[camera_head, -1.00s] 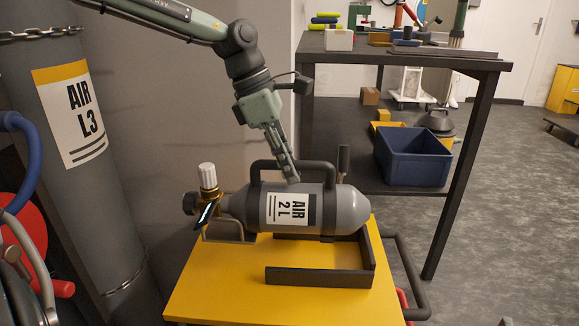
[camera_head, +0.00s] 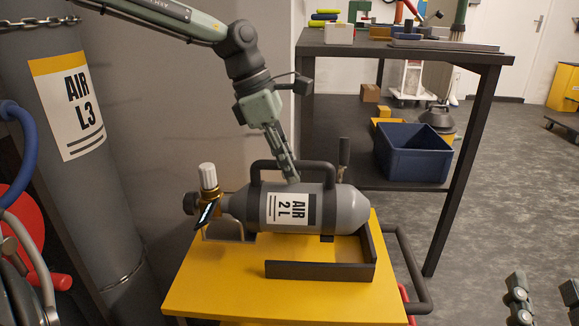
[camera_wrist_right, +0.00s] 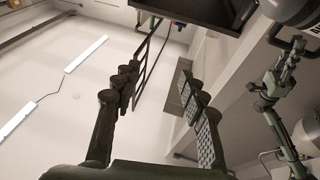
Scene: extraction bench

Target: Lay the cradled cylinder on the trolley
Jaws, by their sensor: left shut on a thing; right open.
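The grey cylinder (camera_head: 343,207), labelled AIR 2 L, lies level over the yellow trolley (camera_head: 215,295). Its brass valve with a white knob (camera_head: 208,178) points left. A dark carrying frame (camera_head: 290,165) arches over it. My left gripper (camera_head: 291,177) is shut on this frame's handle from above; its fingertips overlap the cylinder. A dark angled bracket (camera_head: 320,271) stands on the trolley in front of and right of the cylinder. Whether the cylinder touches the trolley is hidden. My right gripper (camera_head: 545,292) is open and empty at the lower right, also in the right wrist view (camera_wrist_right: 157,85).
A large grey AIR L3 cylinder (camera_head: 85,190) stands at the left behind a chain. A dark bench (camera_head: 400,54) stands behind the trolley, with a blue bin (camera_head: 412,160) on its lower shelf. The trolley's dark handle (camera_head: 405,265) is at its right.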

